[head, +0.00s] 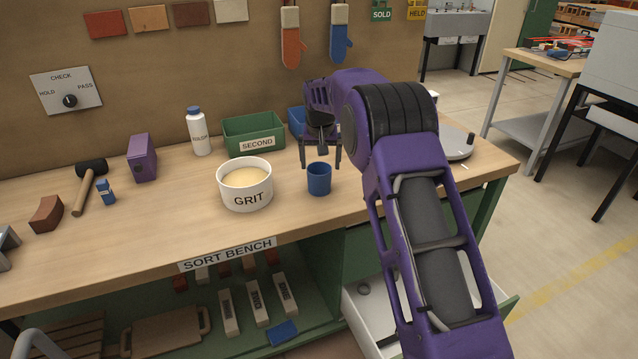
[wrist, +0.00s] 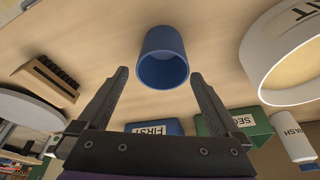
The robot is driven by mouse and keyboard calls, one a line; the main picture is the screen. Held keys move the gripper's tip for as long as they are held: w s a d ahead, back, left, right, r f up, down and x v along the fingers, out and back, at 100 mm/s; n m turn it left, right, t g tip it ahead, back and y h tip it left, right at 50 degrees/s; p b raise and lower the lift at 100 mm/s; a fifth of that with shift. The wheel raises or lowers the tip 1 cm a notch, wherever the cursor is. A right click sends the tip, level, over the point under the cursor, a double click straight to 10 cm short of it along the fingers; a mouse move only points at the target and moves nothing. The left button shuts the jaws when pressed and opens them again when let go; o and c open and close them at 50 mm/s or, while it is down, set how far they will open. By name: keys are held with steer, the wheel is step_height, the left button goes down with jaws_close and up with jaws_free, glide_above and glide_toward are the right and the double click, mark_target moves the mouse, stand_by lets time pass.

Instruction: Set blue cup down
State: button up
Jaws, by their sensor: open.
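The blue cup (head: 319,180) stands upright on the wooden sort bench (head: 130,235), near the front edge and just right of the white GRIT bowl (head: 245,197). In the wrist view the cup (wrist: 163,52) lies just beyond the fingertips, with its open mouth facing me. My gripper (head: 320,164) is open and empty just behind the cup. In the wrist view its two dark fingers (wrist: 160,74) are spread wide, apart from the cup.
A green SECOND bin (head: 253,137), a white bottle (head: 199,132) and a blue FIRST bin (wrist: 153,128) stand behind. A purple box (head: 142,158), a mallet (head: 88,185) and a brick (head: 46,214) lie left. A round grey plate (head: 455,145) is at right.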

mark_target(319, 173)
steer(key=shift+x, duration=3.6)
steer(key=shift+a, duration=0.15)
steer(key=c, duration=1.3)
